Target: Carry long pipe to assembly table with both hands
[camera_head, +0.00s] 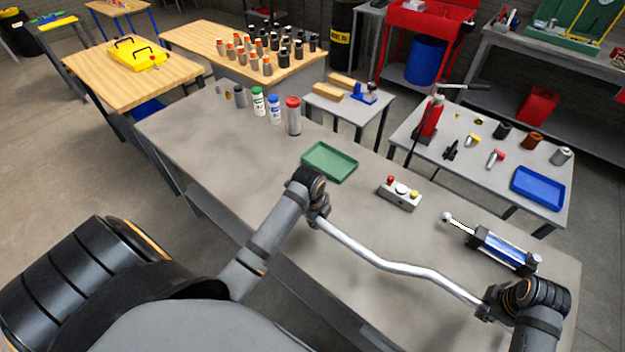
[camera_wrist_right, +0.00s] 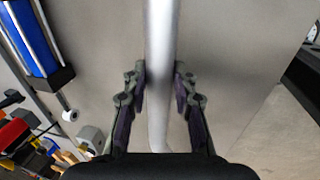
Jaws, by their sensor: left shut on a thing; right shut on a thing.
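The long pipe (camera_head: 400,266) is a bent silver tube in the head view. It spans between my two grippers over the front part of the grey table (camera_head: 225,155). My left gripper (camera_head: 318,216) is shut on its left end. My right gripper (camera_head: 484,304) is shut on its right end. In the right wrist view the pipe (camera_wrist_right: 161,60) runs between the two fingers of my right gripper (camera_wrist_right: 160,92). I cannot tell whether the pipe touches the tabletop.
On the grey table are a green tray (camera_head: 330,162), a button box (camera_head: 400,193), a blue cylinder (camera_head: 505,250) and several bottles and cans (camera_head: 259,103). A side table with a blue tray (camera_head: 538,188) stands behind at right. The table's front middle is clear.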

